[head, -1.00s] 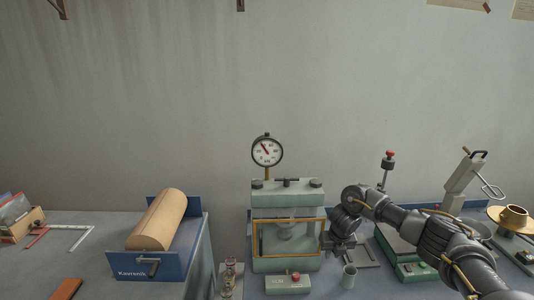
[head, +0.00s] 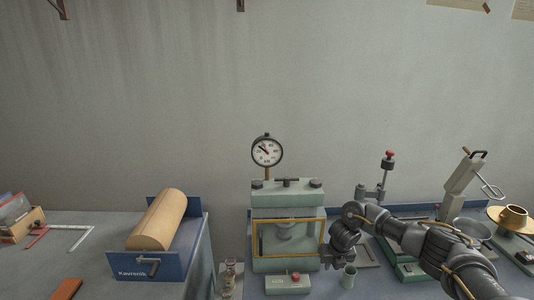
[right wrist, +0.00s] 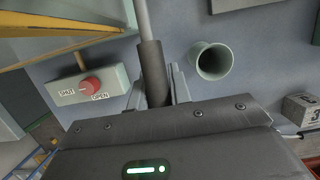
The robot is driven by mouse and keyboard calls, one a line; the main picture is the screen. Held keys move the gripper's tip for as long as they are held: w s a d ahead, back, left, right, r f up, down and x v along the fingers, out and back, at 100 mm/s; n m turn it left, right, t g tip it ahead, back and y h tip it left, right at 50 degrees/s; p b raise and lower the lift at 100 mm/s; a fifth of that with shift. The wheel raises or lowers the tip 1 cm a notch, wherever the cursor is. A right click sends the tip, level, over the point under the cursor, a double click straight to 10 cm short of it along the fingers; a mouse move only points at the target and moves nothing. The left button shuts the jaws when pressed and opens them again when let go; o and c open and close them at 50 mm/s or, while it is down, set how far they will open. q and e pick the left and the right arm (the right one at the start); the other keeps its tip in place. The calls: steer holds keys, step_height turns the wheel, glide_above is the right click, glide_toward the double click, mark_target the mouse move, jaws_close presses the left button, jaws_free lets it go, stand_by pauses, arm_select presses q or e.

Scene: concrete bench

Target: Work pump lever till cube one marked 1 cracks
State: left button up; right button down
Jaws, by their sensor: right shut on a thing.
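The green press (head: 287,200) stands on the bench with a yellow-framed guard (head: 257,240) across its front. A round white dial gauge (head: 267,151) sits on top, its needle pointing up and left. My right gripper (head: 338,258) is low at the press's right side. In the right wrist view my right gripper (right wrist: 155,92) is shut on the dark grip of the pump lever (right wrist: 151,62). I cannot make out a cube marked 1 in the press chamber. My left gripper is not in view.
A red knob (right wrist: 90,86) marked SHUT and OPEN sits on a box left of the lever. A green cup (right wrist: 211,61) stands to the right. A grey cube marked 3 (right wrist: 301,108) is farther right. A blue tray with a tan roll (head: 158,220) is left of the press.

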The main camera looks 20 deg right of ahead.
steer(key=shift+w+d+r, duration=0.1)
steer(key=shift+w+r, duration=0.2)
steer(key=shift+r, duration=0.5)
steer(key=shift+w+d+r, duration=0.1)
steer(key=shift+w+r, duration=0.2)
steer(key=shift+r, duration=0.5)
steer(key=shift+w+d+r, duration=0.1)
steer(key=shift+w+r, duration=0.2)
steer(key=shift+r, duration=0.5)
steer(key=c, duration=1.2)
jaws_free()
steer(key=shift+r, duration=0.25)
steer(key=w+p+v, duration=0.1)
steer(key=p+v, duration=0.8)
steer(key=v, duration=0.8)
steer(key=shift+d+r, duration=0.25)
